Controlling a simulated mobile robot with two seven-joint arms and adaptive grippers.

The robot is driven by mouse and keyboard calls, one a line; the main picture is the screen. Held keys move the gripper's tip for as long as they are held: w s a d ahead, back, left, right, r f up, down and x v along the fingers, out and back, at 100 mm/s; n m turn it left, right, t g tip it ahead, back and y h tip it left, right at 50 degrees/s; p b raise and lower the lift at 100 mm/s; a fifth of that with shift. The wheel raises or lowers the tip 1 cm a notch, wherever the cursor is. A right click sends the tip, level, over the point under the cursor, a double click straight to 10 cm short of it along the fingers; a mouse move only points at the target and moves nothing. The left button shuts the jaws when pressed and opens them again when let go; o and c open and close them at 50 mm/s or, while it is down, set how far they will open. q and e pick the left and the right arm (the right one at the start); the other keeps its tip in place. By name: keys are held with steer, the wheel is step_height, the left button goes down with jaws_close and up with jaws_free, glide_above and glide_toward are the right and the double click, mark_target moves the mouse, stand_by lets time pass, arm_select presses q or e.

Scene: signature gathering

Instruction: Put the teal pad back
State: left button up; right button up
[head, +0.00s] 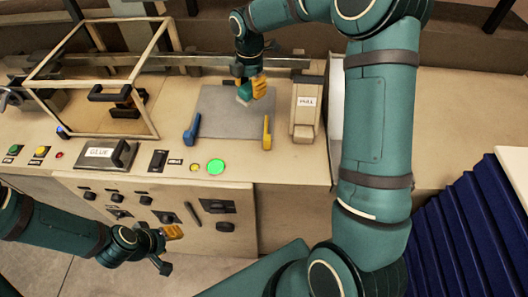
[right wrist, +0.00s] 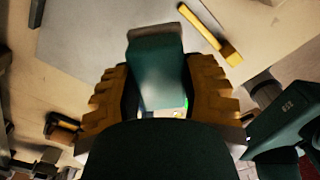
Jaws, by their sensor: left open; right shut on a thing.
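The teal pad (right wrist: 156,66) is a block between the yellow fingers of my right gripper (right wrist: 165,95) in the right wrist view. The gripper is shut on it. In the head view my right gripper (head: 252,89) is over the grey plate (head: 225,112), and a small part of the pad (head: 243,93) shows beside its fingers. I cannot tell whether the pad touches the plate. My left gripper (head: 168,248) is open and empty, low in front of the console's front panel.
A blue lever (head: 192,130) and a yellow lever (head: 266,132) flank the plate's front. A beige labelled box (head: 307,103) stands right of it. A framed enclosure (head: 98,70) stands left. Buttons, including a lit green one (head: 216,167), line the console's front.

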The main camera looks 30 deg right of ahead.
steer(key=s+a+n+b, duration=0.3)
steer(key=s+n+b, duration=0.15)
steer(key=s, duration=1.35)
steer(key=shift+m, duration=0.45)
steer(key=f, duration=0.1)
steer(key=f+b, duration=0.1)
steer(key=f, duration=0.1)
steer(key=s+f+b, duration=0.1)
steer(key=f, duration=0.1)
steer(key=shift+a+f, duration=0.15)
steer(key=shift+a, duration=0.1)
steer(key=shift+w+f+b, duration=0.1)
steer(key=shift+f+b, duration=0.4)
steer(key=shift+f, duration=1.65)
steer(key=shift+f, duration=0.15)
steer(key=o, duration=1.1)
